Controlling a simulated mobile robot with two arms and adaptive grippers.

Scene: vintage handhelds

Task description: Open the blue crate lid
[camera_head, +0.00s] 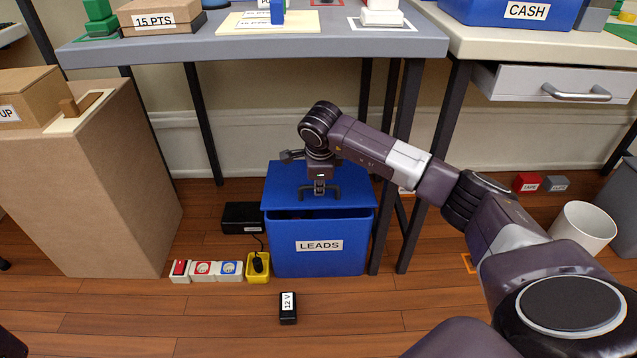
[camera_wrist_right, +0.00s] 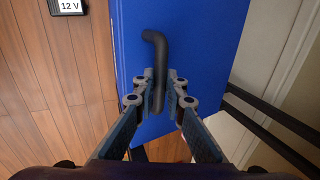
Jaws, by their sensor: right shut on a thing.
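The blue crate (camera_head: 320,262), labelled LEADS, stands on the floor under the grey table. Its blue lid (camera_head: 282,190) sits over the top, with a dark gap showing below its front edge, so it looks slightly raised at the front. My right gripper (camera_head: 320,187) is above the lid and shut on its dark bar handle (camera_head: 337,193). In the right wrist view the fingers (camera_wrist_right: 163,92) lie on both sides of the handle (camera_wrist_right: 158,50), over the blue lid (camera_wrist_right: 210,50). The fingers hide part of the handle. My left gripper is not in view.
A black 12 V adapter (camera_head: 288,308) lies on the floor before the crate. Table legs (camera_head: 404,180) stand close at right. The grey tabletop (camera_head: 310,45) is above.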

